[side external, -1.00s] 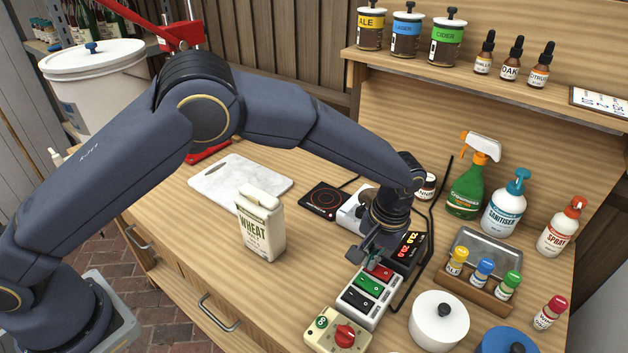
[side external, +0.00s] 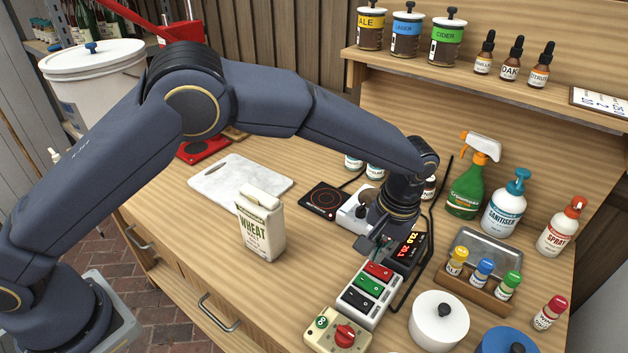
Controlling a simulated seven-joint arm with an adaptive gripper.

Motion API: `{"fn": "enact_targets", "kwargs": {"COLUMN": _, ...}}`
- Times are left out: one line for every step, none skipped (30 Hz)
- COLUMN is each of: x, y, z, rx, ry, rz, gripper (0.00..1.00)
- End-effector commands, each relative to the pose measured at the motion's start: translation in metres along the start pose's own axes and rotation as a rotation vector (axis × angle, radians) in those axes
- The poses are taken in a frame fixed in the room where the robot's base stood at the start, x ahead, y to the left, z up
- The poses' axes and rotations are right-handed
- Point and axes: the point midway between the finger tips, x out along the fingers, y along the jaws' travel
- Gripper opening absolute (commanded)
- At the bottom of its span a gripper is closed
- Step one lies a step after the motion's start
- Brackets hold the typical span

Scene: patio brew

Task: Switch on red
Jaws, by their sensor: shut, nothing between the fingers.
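A light grey switch box (side external: 376,303) lies on the wooden bench, with a red rocker switch (side external: 378,271) at its far end, a green rocker (side external: 368,286) in the middle and a black rocker (side external: 357,299) at the near end. My gripper (side external: 373,248) points down, shut and empty. It is just above and beyond the red rocker, apart from it as far as I can tell. The red rocker shows fully; whether it is on or off is too small to tell.
A display box with red digits (side external: 407,249) stands close behind my gripper. A control box with a red knob (side external: 340,334) sits in front of the switch box. A white lidded pot (side external: 439,320) is to the right. A wheat bag (side external: 261,228) stands left; bench between is clear.

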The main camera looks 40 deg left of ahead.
Motion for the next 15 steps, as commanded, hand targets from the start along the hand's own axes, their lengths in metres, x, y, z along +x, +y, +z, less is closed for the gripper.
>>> {"fn": "enact_targets", "kwargs": {"x": -0.012, "y": -0.002, "z": -0.001, "rx": -0.001, "ry": 0.003, "rz": 0.003, "gripper": 0.00}}
{"fn": "enact_targets", "kwargs": {"x": -0.019, "y": -0.004, "z": -0.001, "rx": -0.001, "ry": 0.004, "rz": 0.003, "gripper": 0.00}}
{"fn": "enact_targets", "kwargs": {"x": -0.029, "y": -0.006, "z": -0.001, "rx": -0.001, "ry": 0.004, "rz": 0.004, "gripper": 0.00}}
{"fn": "enact_targets", "kwargs": {"x": -0.036, "y": -0.008, "z": -0.001, "rx": -0.001, "ry": 0.004, "rz": 0.004, "gripper": 0.00}}
{"fn": "enact_targets", "kwargs": {"x": -0.043, "y": -0.010, "z": -0.001, "rx": -0.001, "ry": 0.004, "rz": 0.004, "gripper": 0.00}}
{"fn": "enact_targets", "kwargs": {"x": -0.052, "y": -0.012, "z": -0.001, "rx": -0.001, "ry": 0.004, "rz": 0.004, "gripper": 0.00}}
{"fn": "enact_targets", "kwargs": {"x": -0.058, "y": -0.014, "z": -0.001, "rx": -0.002, "ry": 0.003, "rz": 0.003, "gripper": 0.00}}
{"fn": "enact_targets", "kwargs": {"x": -0.065, "y": -0.016, "z": -0.001, "rx": -0.002, "ry": 0.003, "rz": 0.003, "gripper": 0.00}}
{"fn": "enact_targets", "kwargs": {"x": -0.073, "y": -0.018, "z": -0.001, "rx": -0.002, "ry": 0.003, "rz": 0.003, "gripper": 0.00}}
{"fn": "enact_targets", "kwargs": {"x": -0.078, "y": -0.019, "z": -0.001, "rx": -0.002, "ry": 0.003, "rz": 0.002, "gripper": 0.00}}
{"fn": "enact_targets", "kwargs": {"x": -0.084, "y": -0.020, "z": -0.001, "rx": -0.002, "ry": 0.003, "rz": 0.002, "gripper": 0.00}}
{"fn": "enact_targets", "kwargs": {"x": -0.090, "y": -0.022, "z": -0.001, "rx": -0.002, "ry": 0.003, "rz": 0.002, "gripper": 0.00}}
{"fn": "enact_targets", "kwargs": {"x": -0.094, "y": -0.023, "z": 0.000, "rx": -0.001, "ry": 0.002, "rz": 0.001, "gripper": 0.00}}
{"fn": "enact_targets", "kwargs": {"x": -0.098, "y": -0.024, "z": -0.001, "rx": -0.001, "ry": 0.002, "rz": 0.001, "gripper": 0.00}}
{"fn": "enact_targets", "kwargs": {"x": -0.102, "y": -0.025, "z": 0.000, "rx": -0.001, "ry": 0.002, "rz": 0.001, "gripper": 0.00}}
